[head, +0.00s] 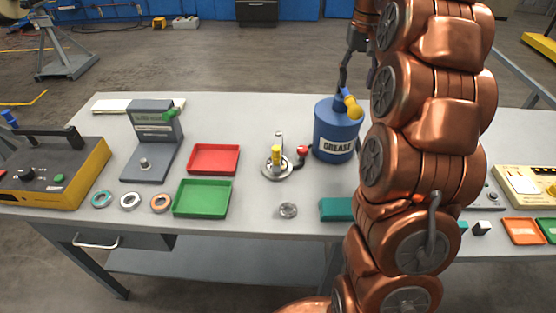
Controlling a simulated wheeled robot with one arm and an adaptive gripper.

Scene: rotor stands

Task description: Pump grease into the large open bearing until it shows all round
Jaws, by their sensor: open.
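The blue grease can (335,135), labelled GREASE, stands upright at the back of the bench, with a yellow part on its top. My gripper (356,80) is open, just above the can's top; whether it touches the yellow part is unclear. A round metal fixture (277,170) with a yellow post and a red-knobbed lever stands left of the can. A small metal bearing-like ring (288,210) lies in front of it. A teal-faced ring (101,199), a pale ring (130,200) and a copper-coloured ring (161,203) lie at left. I cannot tell which is the large open bearing, nor see grease.
A red tray (213,158) and a green tray (202,198) look empty. A grey display stand (152,140) and a yellow-black box (55,172) occupy the left. A teal block (337,209) lies near the front edge. My arm hides the bench right of the can.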

